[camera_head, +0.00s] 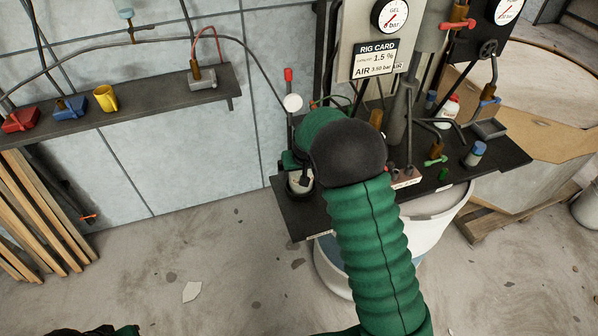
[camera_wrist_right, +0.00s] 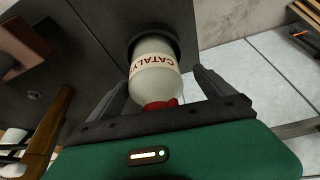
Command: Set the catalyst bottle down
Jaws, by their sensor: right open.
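The catalyst bottle (camera_wrist_right: 153,78) is white with a red cap and lettering on its side. In the right wrist view its base sits in a dark round holder (camera_wrist_right: 137,42) on the dark shelf. My right gripper (camera_wrist_right: 163,74) is open, with one finger on each side of the bottle and the cap close to the palm. In the head view my right gripper (camera_head: 302,172) is over the left end of the shelf, partly hidden by my own wrist. The white of the bottle (camera_head: 299,182) shows below it.
The dark rig shelf (camera_head: 317,218) carries a red-capped white bottle (camera_head: 449,112), a blue-capped jar (camera_head: 475,154) and several fittings. A white bucket (camera_head: 438,220) stands below.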

